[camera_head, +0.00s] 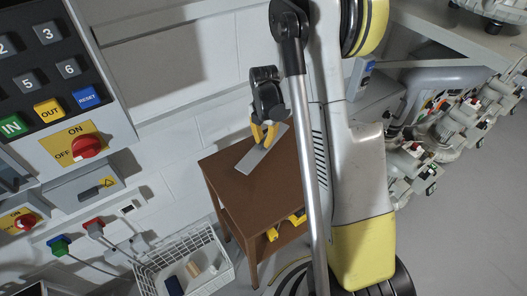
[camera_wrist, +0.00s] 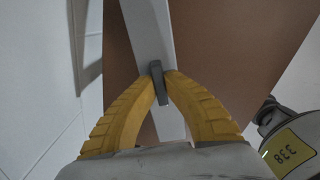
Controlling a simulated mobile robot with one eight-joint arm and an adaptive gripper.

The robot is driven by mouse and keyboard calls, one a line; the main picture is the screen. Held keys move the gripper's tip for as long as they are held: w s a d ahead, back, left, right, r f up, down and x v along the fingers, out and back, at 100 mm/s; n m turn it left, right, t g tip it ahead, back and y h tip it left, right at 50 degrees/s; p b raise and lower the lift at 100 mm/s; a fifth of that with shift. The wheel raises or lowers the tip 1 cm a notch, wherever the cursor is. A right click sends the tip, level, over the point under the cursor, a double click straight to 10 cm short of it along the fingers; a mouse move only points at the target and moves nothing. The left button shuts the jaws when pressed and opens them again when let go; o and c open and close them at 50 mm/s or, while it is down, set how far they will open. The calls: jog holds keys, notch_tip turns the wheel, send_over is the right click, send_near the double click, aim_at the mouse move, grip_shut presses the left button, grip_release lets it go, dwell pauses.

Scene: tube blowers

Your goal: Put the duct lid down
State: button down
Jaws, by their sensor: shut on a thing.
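The duct lid (camera_head: 258,158) is a long, flat, pale grey strip. In the head view it lies over the top of a brown wooden table (camera_head: 221,172), running diagonally. My gripper (camera_head: 264,139) is at the strip, with its yellow fingers pointing down. In the wrist view the lid (camera_wrist: 148,28) runs away from me between the fingers. My gripper (camera_wrist: 160,76) is shut on a small dark grey handle on the lid (camera_wrist: 159,84). The brown tabletop (camera_wrist: 222,62) lies below. I cannot tell whether the lid touches the tabletop.
A white wire basket (camera_head: 207,266) with small items stands on the floor left of the table. A control panel (camera_head: 45,60) with buttons and switches is on the left wall. Yellow items (camera_head: 272,234) sit on the table's lower shelf. Machinery (camera_head: 440,135) lines the right.

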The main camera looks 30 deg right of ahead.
aim_at(264, 149)
notch_tip(264, 149, down, 4)
jog(key=shift+f+b, duration=0.1)
jog(key=shift+b, duration=0.85)
jog(key=shift+a, duration=0.1)
jog(key=c, duration=1.6)
grip_release()
